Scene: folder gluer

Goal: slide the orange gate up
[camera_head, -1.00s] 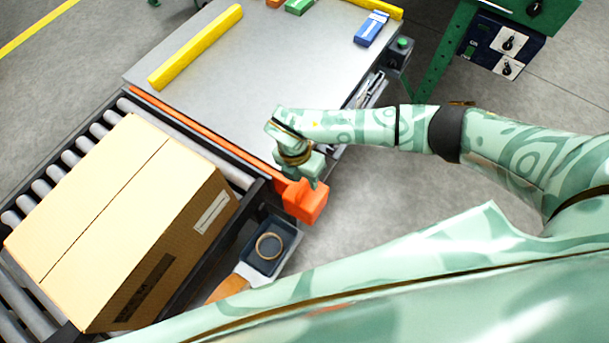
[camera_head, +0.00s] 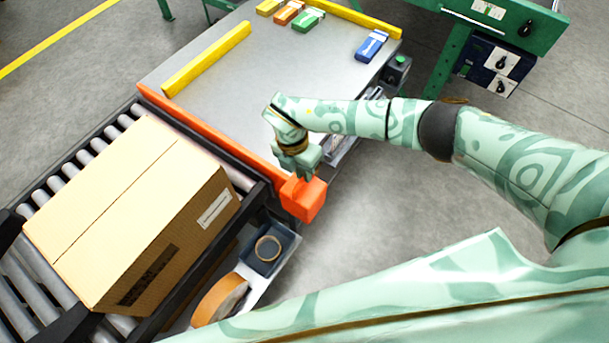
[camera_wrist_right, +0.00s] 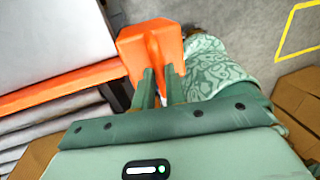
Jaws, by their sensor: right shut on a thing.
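The orange gate (camera_head: 205,130) is a long bar along the near edge of the grey table, between the table and the roller conveyor. Its block-shaped orange handle (camera_head: 304,200) sticks out at the right end. My right gripper (camera_head: 298,175) is above the handle and shut on its upper part. In the right wrist view, the two fingers (camera_wrist_right: 159,88) press against the handle (camera_wrist_right: 148,42), and the gate bar (camera_wrist_right: 62,92) runs off to the left. The exact contact is partly hidden in the head view. My left gripper does not show.
A cardboard box (camera_head: 135,215) lies on the roller conveyor (camera_head: 60,185). The table (camera_head: 240,90) carries yellow rails (camera_head: 208,58) and small coloured cartons, one blue (camera_head: 371,46). A tray with a tape roll (camera_head: 268,249) is below the handle. A green-button box (camera_head: 398,68) stands at right.

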